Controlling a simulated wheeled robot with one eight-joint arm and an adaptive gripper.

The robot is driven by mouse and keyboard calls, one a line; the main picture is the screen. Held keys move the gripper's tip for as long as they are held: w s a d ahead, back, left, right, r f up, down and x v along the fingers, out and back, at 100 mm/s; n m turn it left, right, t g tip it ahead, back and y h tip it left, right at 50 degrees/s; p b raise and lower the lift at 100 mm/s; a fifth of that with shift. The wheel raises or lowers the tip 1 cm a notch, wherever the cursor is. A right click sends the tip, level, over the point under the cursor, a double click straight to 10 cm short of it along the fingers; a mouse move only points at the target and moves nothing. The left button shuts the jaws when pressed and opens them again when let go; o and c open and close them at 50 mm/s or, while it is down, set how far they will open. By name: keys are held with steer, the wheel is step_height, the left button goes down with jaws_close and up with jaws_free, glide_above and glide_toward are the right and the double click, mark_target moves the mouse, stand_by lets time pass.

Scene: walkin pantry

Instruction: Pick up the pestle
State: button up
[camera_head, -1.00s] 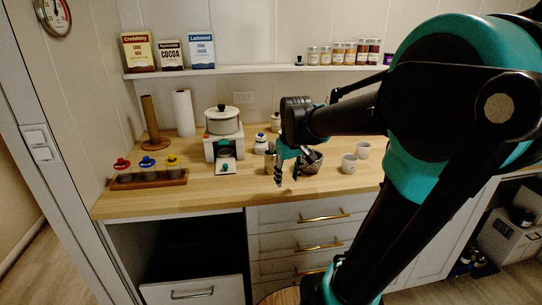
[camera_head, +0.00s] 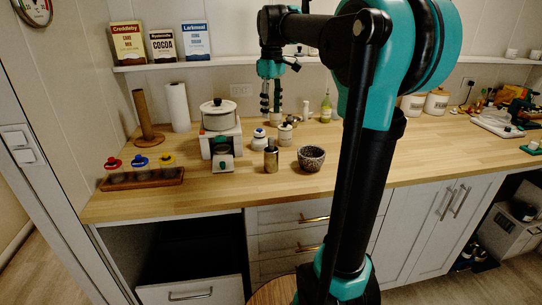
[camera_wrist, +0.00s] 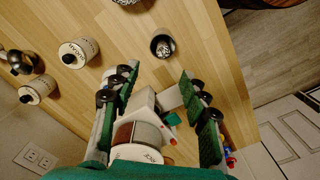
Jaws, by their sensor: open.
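My gripper (camera_head: 271,108) is open and empty, pointing down high over the counter, its fingers apart in the wrist view (camera_wrist: 158,75). A speckled stone mortar (camera_head: 311,158) stands on the wooden counter, below and right of my gripper in the head view. Its edge shows at the top of the wrist view (camera_wrist: 127,2). A slim metallic cylinder with a dark knob (camera_head: 271,158) stands upright left of the mortar; I cannot tell if it is the pestle. A dark round vessel with something shiny inside (camera_wrist: 162,44) lies ahead of the fingers in the wrist view. No pestle is clearly visible in the mortar.
A white stand with a pot (camera_head: 219,118), small white jars (camera_head: 285,134) and a wooden tray (camera_head: 143,178) stand on the counter (camera_head: 230,194). A shelf (camera_head: 165,66) with boxes runs behind. My arm hides part of the counter right of the mortar.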

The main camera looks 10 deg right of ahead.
mark_target(271, 138)
step_height(271, 138, down, 6)
steer(key=shift+f, duration=0.1)
steer(key=shift+s+a+f, duration=0.1)
steer(key=shift+s+f, duration=0.05)
steer(key=shift+f, duration=1.2)
steer(key=shift+s+a+f, duration=0.1)
steer(key=shift+f, duration=1.25)
jaws_close()
